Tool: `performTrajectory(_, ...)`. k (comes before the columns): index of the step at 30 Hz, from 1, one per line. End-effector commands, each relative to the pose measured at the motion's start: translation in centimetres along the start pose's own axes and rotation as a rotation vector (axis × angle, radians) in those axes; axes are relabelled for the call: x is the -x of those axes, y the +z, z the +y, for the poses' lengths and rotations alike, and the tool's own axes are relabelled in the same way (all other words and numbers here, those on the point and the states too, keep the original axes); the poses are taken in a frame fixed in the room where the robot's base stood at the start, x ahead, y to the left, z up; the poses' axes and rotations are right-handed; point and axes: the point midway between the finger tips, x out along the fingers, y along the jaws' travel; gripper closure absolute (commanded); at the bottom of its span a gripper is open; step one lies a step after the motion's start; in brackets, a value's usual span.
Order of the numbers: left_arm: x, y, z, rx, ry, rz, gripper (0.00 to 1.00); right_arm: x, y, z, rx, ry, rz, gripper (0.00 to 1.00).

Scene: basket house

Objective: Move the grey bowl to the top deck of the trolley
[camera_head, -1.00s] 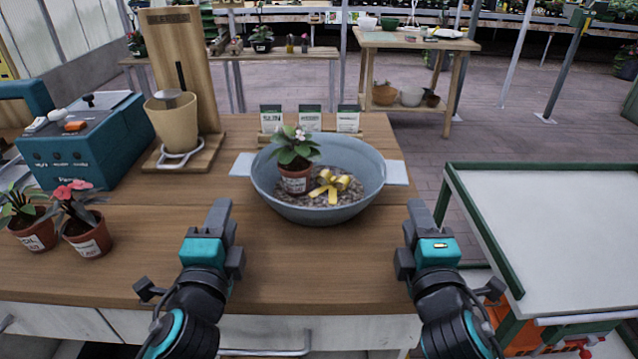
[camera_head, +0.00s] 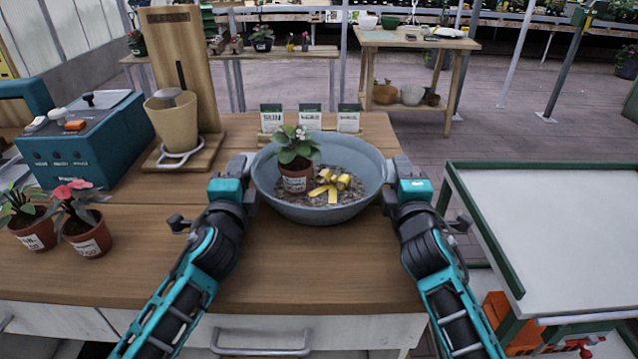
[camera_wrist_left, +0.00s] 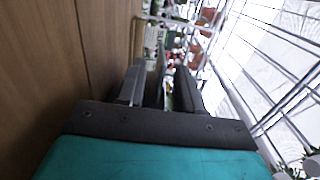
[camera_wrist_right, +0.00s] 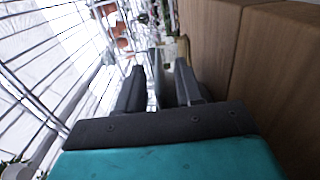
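The grey bowl (camera_head: 318,211) sits on the wooden table and holds gravel, a potted plant (camera_head: 296,178) and a yellow ribbon-like thing (camera_head: 331,184). My left gripper (camera_head: 247,164) is at the bowl's left handle, and my right gripper (camera_head: 397,167) is at its right handle. Both wrist views show fingers spread, with a grey strip, apparently the handle, between them: left (camera_wrist_left: 160,90), right (camera_wrist_right: 160,88). Gaps beside the strip show, so both look open around the handles. The trolley's white top deck (camera_head: 560,225), with green edges, is at right and bare.
A wooden stand with a tan pot (camera_head: 172,122) and a teal machine (camera_head: 85,140) are at left. Two potted flowers (camera_head: 84,236) stand at front left. Seed packets (camera_head: 310,118) stand behind the bowl. A gap of floor separates table and trolley.

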Motion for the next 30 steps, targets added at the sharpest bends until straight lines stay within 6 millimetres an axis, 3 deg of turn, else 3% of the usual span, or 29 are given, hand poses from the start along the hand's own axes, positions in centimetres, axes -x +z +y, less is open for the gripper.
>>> performTrajectory(6, 0.02, -0.01, 0.00, 0.001, 0.000, 0.000, 0.66, 0.01, 0.00, 0.00, 0.000, 0.000, 0.000, 0.66)
performTrajectory(17, 0.04, -0.01, 0.01, 0.000, 0.000, 0.000, 1.00, 0.03, 0.00, 0.00, 0.000, 0.000, 0.000, 1.00)
performTrajectory(30, 0.05, -0.01, 0.02, 0.000, 0.000, 0.000, 1.00, 0.03, 0.01, -0.01, 0.001, 0.000, 0.000, 1.00)
